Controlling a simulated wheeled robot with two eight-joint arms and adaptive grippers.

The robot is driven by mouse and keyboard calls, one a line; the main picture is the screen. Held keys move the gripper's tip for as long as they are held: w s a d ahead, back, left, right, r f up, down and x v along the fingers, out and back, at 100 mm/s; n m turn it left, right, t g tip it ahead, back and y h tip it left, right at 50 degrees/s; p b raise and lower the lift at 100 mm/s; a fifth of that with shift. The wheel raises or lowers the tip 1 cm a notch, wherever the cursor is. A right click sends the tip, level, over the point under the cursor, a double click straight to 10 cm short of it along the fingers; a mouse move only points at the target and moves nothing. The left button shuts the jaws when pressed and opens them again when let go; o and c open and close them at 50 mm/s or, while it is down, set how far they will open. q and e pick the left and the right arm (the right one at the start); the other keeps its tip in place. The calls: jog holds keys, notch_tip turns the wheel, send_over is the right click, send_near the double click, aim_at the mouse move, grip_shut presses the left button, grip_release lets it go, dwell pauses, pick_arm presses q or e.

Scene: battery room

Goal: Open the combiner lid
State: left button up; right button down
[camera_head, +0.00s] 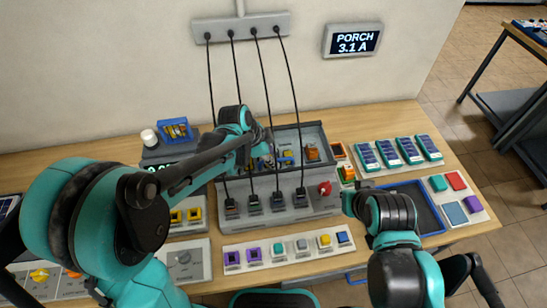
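The combiner box (291,207) is a grey case in the middle of the table. Its dark-framed top (311,124) shows orange and blue parts inside; I cannot tell whether a clear lid covers them. A red knob (325,188) is on the box's right front. My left arm reaches across the box's left side, and its gripper (264,158) is over the top's left part. Its fingers are small and partly hidden by the arm, so contact and opening are unclear. My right gripper (352,203) is right of the box, near the knob, with its fingers unclear.
Black cables hang from a wall strip (240,27) to plugs (278,201) along the box's front. A row of coloured modules (289,248) lies in front. A blue-rimmed tray (435,205), blue-screened devices (410,151) and coloured blocks (457,181) fill the right side. A wall display (353,40) reads "PORCH 3.1 A".

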pick_arm(q)
jog(key=shift+d+f, duration=0.2)
jog(key=shift+f, duration=0.3)
jog(key=shift+c, duration=0.2)
grip_shut()
jog(key=shift+w+r, duration=0.1)
